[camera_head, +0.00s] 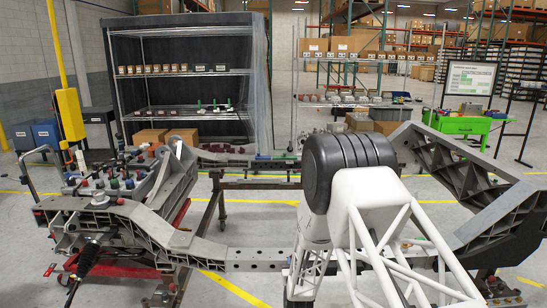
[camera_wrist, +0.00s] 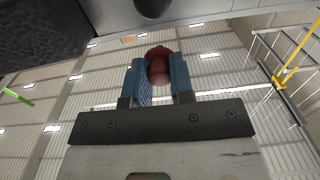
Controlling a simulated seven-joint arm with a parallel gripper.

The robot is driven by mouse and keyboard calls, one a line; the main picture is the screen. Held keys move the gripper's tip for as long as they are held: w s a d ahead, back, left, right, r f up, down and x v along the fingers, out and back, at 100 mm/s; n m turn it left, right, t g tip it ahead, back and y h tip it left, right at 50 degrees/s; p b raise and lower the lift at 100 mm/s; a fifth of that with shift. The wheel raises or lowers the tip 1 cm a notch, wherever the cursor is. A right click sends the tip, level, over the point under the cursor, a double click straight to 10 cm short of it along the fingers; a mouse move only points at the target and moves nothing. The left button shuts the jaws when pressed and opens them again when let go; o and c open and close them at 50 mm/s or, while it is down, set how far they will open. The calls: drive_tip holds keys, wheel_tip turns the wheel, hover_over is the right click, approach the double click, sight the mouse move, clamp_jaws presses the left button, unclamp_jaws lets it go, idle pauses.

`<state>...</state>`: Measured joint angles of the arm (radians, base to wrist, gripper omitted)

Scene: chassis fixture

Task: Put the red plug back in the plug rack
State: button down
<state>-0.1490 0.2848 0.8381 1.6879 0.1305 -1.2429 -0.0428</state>
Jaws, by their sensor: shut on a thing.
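In the wrist view, my gripper (camera_wrist: 160,62) has its two blue fingers closed on a red plug (camera_wrist: 158,70), which sits between the fingertips. I cannot tell whether the two touch. In the head view, neither my gripper nor the held plug can be made out. A cluster of red, blue, green and white plug-like pieces (camera_head: 112,184) stands on the left part of the chassis. I cannot tell which part is the plug rack.
The grey chassis (camera_head: 255,254) spans the floor, with a raised dark bracket (camera_head: 455,160) at right. A wire shelf (camera_head: 187,73) and a green cart (camera_head: 462,124) stand behind. A yellow post (camera_head: 68,110) is at left. In the wrist view, a dark textured surface (camera_wrist: 45,25) fills the upper left.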

drive_tip(key=s+d, duration=0.2)
drive_tip(key=d, duration=0.7)
drive_tip(key=a, duration=0.4)
drive_tip(key=w+a, duration=0.1)
drive_tip(key=a, duration=0.3)
drive_tip(key=w+a, duration=0.1)
drive_tip(key=a, duration=0.3)
drive_tip(key=shift+w+a+r, duration=0.2)
drive_tip(key=shift+w+a, duration=0.05)
drive_tip(key=shift+y, duration=0.3)
drive_tip(key=a, duration=1.3)
drive_tip(key=shift+r, duration=0.4)
drive_tip(key=shift+s+a+f, duration=0.1)
drive_tip(key=shift+s+a, duration=0.05)
drive_tip(key=shift+a, duration=0.85)
drive_tip(key=s+a+f+h, duration=0.1)
drive_tip(key=s+a+f, duration=0.2)
drive_tip(key=f, duration=0.3)
drive_tip(key=shift+s+a+f, duration=0.35)
drive_tip(key=shift+a+f, duration=0.05)
drive_tip(key=shift+a, duration=0.4)
